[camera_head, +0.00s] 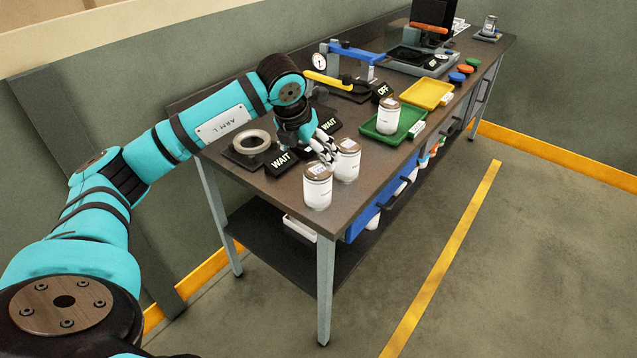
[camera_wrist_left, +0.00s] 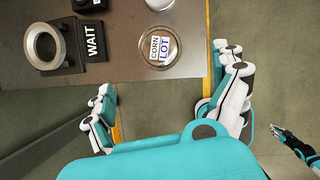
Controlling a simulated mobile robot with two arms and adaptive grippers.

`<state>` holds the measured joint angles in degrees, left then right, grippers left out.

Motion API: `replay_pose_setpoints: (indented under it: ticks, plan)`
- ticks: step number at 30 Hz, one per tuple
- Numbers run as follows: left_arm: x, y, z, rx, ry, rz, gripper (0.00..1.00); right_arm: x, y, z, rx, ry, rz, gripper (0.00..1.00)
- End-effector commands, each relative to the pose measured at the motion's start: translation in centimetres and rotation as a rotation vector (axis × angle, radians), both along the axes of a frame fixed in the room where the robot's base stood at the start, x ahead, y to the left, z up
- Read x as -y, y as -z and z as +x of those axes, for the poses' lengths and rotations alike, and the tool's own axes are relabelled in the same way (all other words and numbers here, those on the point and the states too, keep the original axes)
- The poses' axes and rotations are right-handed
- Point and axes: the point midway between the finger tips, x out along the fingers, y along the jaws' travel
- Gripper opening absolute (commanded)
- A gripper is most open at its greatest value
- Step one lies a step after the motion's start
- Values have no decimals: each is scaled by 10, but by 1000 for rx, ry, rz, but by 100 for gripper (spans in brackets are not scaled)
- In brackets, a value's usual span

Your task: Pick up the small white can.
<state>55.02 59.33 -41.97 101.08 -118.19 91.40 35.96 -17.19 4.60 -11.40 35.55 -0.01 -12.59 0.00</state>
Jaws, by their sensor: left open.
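Two white cans with metal lids stand upright at the near corner of the bench: a front can (camera_head: 317,187) and another can (camera_head: 347,160) just behind it. A third white can (camera_head: 388,116) stands in the green tray. I cannot tell which is the small one. My left gripper (camera_head: 324,150) is open and empty, above the bench beside the two corner cans. In the left wrist view a can lid labelled CORN LOT (camera_wrist_left: 160,48) lies ahead of the open left fingers (camera_wrist_left: 168,80). A dark gripper, seemingly my right one (camera_wrist_left: 297,144), shows at the right edge.
A ring-topped stand (camera_head: 252,142) and a WAIT sign (camera_head: 281,162) are left of the cans. A green tray (camera_head: 370,130), a yellow tray (camera_head: 430,94) and a blue-armed fixture (camera_head: 355,54) stand farther back. The bench edge is close to the corner cans.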

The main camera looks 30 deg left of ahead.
Motion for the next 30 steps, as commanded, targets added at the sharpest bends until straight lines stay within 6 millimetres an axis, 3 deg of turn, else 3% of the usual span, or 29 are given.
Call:
replay_pose_setpoints:
  ticks: [9,14,21,25,30]
  plan:
    - [-1,54,23,-3,2,-3,97,-6,-21,2,4,2,7,0]
    - [-2,64,27,0,3,-2,97,-5,-23,2,3,1,6,0]
    - [-2,90,36,-5,3,-3,97,-1,-47,1,1,0,0,0]
    - [-3,106,44,-1,2,-3,97,1,-48,0,-1,-1,-2,0]
    - [-3,112,45,1,3,-2,97,2,-48,0,-1,-2,-2,0]
